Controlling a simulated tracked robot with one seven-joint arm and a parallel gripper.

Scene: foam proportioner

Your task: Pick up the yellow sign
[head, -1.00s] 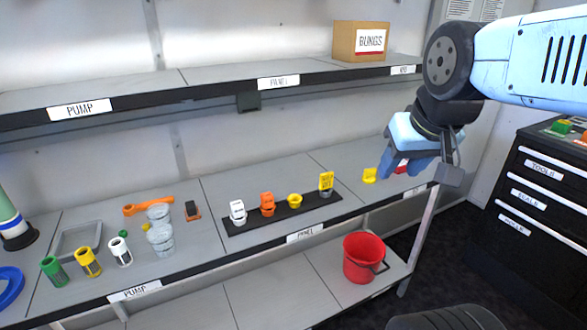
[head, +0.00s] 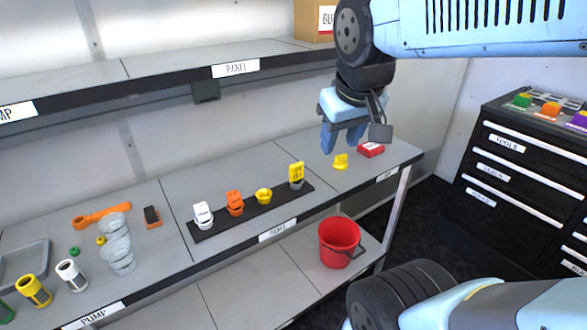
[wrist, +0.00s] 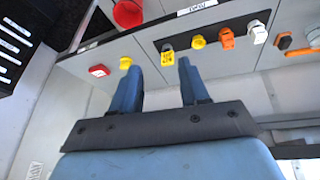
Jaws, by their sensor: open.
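A yellow sign (head: 297,172) with dark lettering stands upright in a small grey holder at the right end of a black strip on the middle shelf. In the wrist view the sign (wrist: 167,54) shows upside down, between and beyond my fingertips. My gripper (head: 343,138) is open and empty, above the shelf to the right of the sign and apart from it. Both blue fingers show in the wrist view (wrist: 161,67). A second, smaller yellow piece (head: 340,161) lies on the shelf below my gripper; its exact shape is unclear.
White (head: 203,215), orange (head: 235,203) and yellow (head: 264,195) pieces stand left of the sign on the strip. A red box (head: 371,150) lies at the right. The upper shelf (head: 180,68) overhangs behind. A red bucket (head: 340,240) stands below.

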